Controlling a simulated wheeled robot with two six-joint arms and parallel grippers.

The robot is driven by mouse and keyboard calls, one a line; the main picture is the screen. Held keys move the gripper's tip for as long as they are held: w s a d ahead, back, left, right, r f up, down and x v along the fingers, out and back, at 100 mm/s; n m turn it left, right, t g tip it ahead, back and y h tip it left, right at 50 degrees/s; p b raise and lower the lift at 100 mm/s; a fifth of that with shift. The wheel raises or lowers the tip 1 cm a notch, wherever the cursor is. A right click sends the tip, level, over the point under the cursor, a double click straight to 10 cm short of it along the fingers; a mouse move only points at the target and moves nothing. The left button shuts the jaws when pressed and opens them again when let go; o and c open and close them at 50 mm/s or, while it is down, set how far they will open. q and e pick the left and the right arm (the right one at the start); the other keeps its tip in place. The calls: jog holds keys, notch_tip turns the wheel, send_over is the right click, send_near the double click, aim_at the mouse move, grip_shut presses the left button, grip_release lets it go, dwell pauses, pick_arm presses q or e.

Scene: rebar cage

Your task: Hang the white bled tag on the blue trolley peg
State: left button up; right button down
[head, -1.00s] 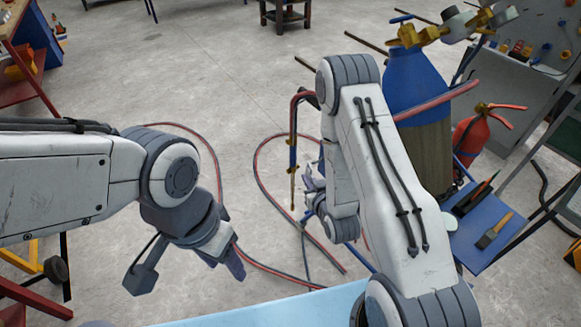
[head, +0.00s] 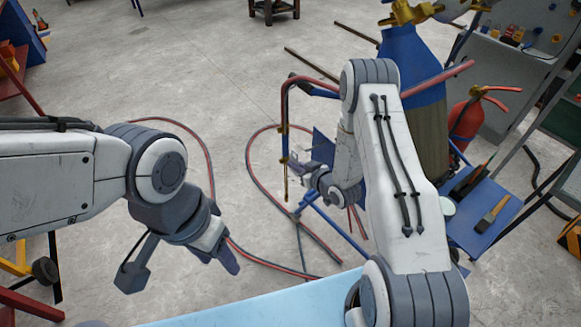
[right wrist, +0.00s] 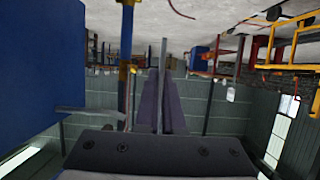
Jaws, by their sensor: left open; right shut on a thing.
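My right gripper (head: 296,166) is in the middle of the head view, beside the hanging torch and a small blue panel (head: 323,147). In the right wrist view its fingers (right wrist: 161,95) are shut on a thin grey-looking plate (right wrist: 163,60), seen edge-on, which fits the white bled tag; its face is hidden. The blue panel (right wrist: 45,60) fills the left of that view. A grey rod (right wrist: 90,110), possibly the peg, sticks out below it towards the fingers, apart from the plate. My left gripper (head: 228,260) is open and empty, low over the floor.
A blue gas cylinder (head: 412,65) stands behind my right arm, with a red extinguisher (head: 468,118) beside it. A torch (head: 286,165) hangs close to my right gripper. A blue tray (head: 485,215) holds a brush. Red hoses (head: 255,165) loop over the floor.

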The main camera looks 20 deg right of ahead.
jog(key=w+d+b, duration=0.1)
jog(key=w+d, duration=0.1)
jog(key=d, duration=0.4)
jog(key=shift+f, duration=0.45)
jog(key=shift+w+d, duration=0.1)
dwell(0.7)
jog(key=c, duration=1)
grip_release()
jog(key=shift+o, duration=0.2)
jog(key=v, duration=1)
jog(key=shift+b, duration=0.3)
